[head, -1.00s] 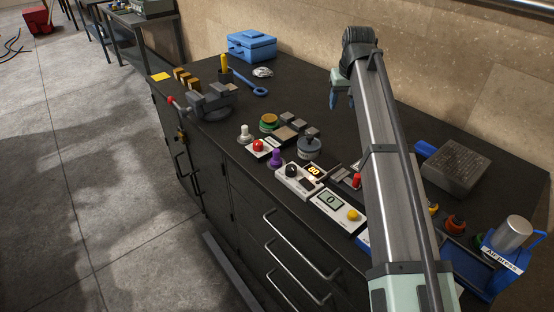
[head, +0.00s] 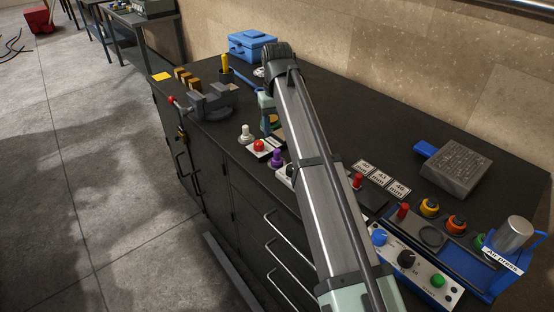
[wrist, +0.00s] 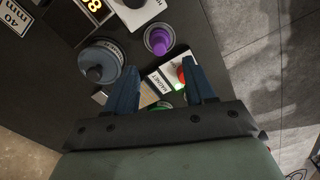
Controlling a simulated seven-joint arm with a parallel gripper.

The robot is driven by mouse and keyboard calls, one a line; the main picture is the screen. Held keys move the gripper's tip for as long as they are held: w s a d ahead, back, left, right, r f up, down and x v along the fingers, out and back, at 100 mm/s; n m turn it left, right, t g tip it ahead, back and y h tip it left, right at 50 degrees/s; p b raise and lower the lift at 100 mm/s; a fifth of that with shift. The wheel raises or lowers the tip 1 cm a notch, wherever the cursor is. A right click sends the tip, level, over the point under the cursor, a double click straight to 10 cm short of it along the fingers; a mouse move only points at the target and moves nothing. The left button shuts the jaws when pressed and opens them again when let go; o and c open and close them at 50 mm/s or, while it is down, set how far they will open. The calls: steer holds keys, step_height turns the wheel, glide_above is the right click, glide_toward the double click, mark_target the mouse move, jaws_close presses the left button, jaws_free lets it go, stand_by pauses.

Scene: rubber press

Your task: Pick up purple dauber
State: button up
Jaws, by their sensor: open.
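The purple dauber (head: 276,157) stands upright near the front edge of the bench, just left of my arm in the head view. In the wrist view the purple dauber (wrist: 158,40) shows from above, beyond my fingertips and roughly between their lines. My gripper (wrist: 161,78) is open and empty, its two blue fingers apart. In the head view my gripper (head: 268,112) is partly hidden behind my arm, above the bench and behind the dauber.
A box with a red button (head: 258,146) and a white-topped knob (head: 245,134) stand left of the dauber. A grey round pot (wrist: 101,62) lies close to the left finger. A vise (head: 212,102) is farther left.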

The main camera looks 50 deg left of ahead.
mark_target(277, 150)
steer(key=shift+w+a+f, duration=0.1)
steer(key=shift+f, duration=2.3)
steer(key=shift+w+a+f, duration=0.1)
steer(key=shift+f, duration=2.3)
jaws_close()
